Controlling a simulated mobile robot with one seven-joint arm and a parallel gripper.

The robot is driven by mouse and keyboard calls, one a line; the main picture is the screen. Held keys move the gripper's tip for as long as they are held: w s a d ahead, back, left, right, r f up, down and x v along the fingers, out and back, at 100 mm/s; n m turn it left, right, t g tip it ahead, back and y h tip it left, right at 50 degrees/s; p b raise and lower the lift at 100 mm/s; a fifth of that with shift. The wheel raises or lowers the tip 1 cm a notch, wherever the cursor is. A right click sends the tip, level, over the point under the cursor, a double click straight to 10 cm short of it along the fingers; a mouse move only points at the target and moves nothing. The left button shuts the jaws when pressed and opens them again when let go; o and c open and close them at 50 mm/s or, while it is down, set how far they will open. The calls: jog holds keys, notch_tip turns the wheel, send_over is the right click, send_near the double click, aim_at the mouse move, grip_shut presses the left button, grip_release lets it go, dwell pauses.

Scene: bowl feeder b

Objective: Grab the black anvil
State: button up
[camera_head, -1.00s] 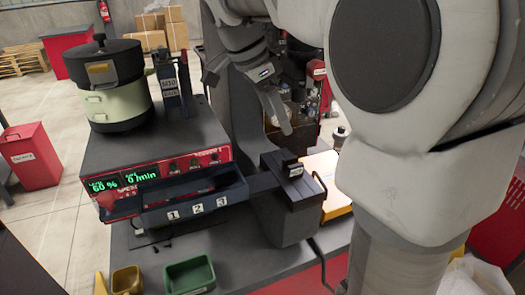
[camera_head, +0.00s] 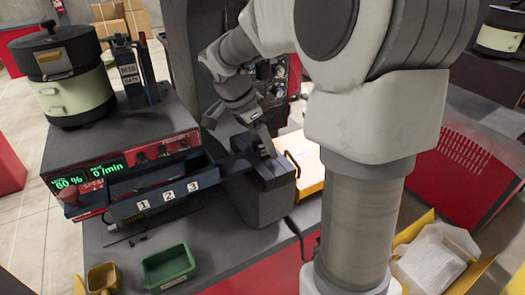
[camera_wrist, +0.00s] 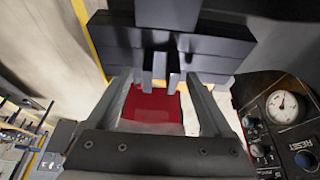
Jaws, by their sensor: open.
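The black anvil (camera_head: 268,172) is a dark block on top of the dark press base at the middle of the head view. In the wrist view a dark stepped block (camera_wrist: 170,42), which looks like the anvil, fills the top middle, with two short grey prongs on its near side. My gripper (camera_head: 264,146) is right at the anvil from above and behind, partly hiding it. In the wrist view my gripper (camera_wrist: 165,82) is open, its two grey fingers reaching toward the block. Whether they touch it I cannot tell.
A dark tray (camera_head: 165,195) numbered 1, 2, 3 lies left of the anvil, before the feeder (camera_head: 130,165). A green bin (camera_head: 167,266) and a yellow bin (camera_head: 102,278) stand at the front left. A control panel with a gauge (camera_wrist: 284,107) is close at right in the wrist view.

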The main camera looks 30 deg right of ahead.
jog(key=shift+f, duration=0.2)
grip_shut()
dwell(0.3)
